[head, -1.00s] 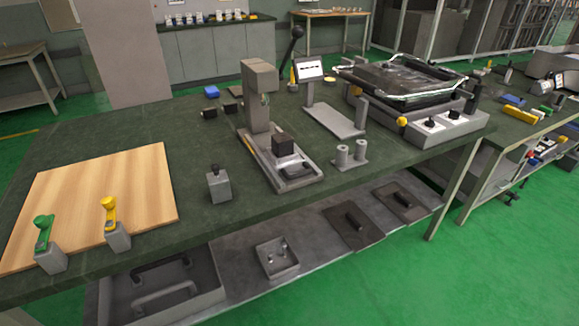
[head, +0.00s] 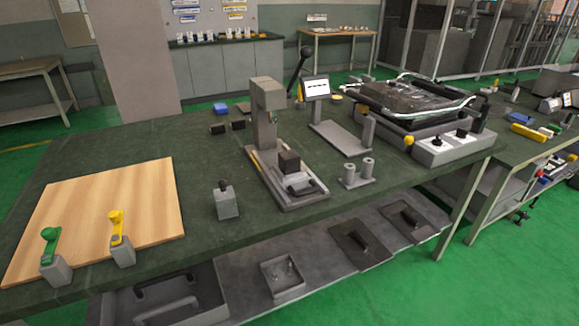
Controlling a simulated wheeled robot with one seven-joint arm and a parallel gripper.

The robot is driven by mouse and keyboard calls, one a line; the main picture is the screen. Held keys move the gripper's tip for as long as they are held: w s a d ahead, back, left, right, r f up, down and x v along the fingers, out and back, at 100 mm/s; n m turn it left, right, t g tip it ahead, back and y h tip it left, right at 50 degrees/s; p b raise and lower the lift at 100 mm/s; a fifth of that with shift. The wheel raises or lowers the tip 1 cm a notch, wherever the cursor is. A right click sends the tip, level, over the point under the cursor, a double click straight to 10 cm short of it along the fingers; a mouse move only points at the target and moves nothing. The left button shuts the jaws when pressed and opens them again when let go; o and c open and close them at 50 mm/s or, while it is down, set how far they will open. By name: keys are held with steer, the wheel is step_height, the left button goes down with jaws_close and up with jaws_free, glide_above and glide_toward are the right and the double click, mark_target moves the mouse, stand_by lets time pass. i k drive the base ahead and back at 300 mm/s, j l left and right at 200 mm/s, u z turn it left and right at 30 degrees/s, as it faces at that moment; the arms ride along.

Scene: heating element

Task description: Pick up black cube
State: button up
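A black cube (head: 289,162) sits on the base plate of a grey press-like stand (head: 268,118) near the middle of the table (head: 150,142). Two smaller dark blocks lie farther back, one on the left (head: 217,129) and one on the right (head: 238,125). I cannot tell from this view whether they are cubes. My gripper is not in view.
A wooden board (head: 120,200) with green and yellow handled clamps covers the table's left. A small grey block with a black knob (head: 227,202) stands before the press. Two grey cylinders (head: 358,173) and a large machine (head: 425,110) stand to the right.

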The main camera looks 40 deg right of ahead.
mark_target(288, 161)
steer(key=i+z, duration=0.2)
steer(key=z, duration=1.1)
steer(key=i+j+z, duration=0.3)
steer(key=i, duration=0.15)
